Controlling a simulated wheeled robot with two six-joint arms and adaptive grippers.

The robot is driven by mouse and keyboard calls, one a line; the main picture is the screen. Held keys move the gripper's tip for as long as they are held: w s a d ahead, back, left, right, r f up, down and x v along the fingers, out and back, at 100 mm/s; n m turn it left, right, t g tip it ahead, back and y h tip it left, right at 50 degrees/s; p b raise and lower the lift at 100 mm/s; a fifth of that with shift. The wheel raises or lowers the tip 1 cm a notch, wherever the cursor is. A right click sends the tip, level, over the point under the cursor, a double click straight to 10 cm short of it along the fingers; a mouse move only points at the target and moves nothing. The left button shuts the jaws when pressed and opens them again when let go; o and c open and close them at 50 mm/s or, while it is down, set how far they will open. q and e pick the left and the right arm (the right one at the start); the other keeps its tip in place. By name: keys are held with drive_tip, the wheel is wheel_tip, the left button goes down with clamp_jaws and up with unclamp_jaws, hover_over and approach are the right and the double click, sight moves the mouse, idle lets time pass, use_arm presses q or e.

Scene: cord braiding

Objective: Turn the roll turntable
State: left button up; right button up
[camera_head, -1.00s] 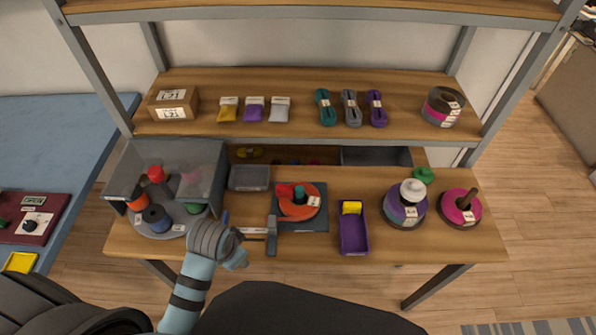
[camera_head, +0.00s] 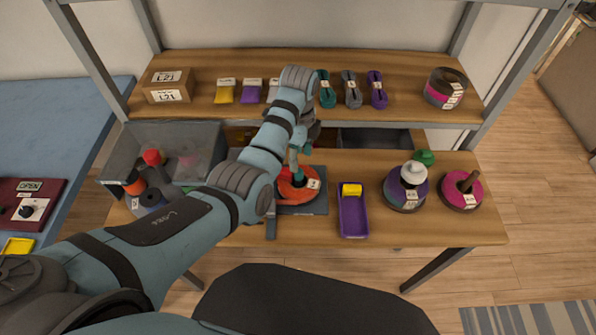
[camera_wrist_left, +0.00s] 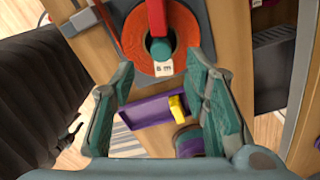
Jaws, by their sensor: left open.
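A grey turntable disc (camera_head: 137,207) with several rolls stands inside a clear box at the left of the table, partly hidden by my left arm. An orange roll (camera_head: 287,190) with a teal centre lies on a dark square base right of it. In the left wrist view the orange roll (camera_wrist_left: 134,38) carries a white label, and a red arm (camera_wrist_left: 157,18) reaches over it to the teal centre. My left gripper (camera_head: 300,157) is above the orange roll. Its two teal fingers are apart, with nothing between them (camera_wrist_left: 161,66). My right gripper is not in view.
A purple tray (camera_head: 353,218) with a yellow block (camera_head: 351,190) lies right of the orange roll. Two round stacks, one white-topped (camera_head: 405,190) and one pink (camera_head: 461,190), stand farther right. The shelf above holds a box, packets and cord bundles (camera_head: 377,90).

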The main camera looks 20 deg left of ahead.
sight(299, 171)
use_arm(q)
wheel_tip(299, 171, down, 7)
drive_tip(key=shift+b, duration=0.75)
drive_tip(key=shift+r, duration=0.1)
clamp_jaws()
drive_tip(key=shift+n+p, duration=0.35)
drive_tip(key=shift+n, duration=0.15)
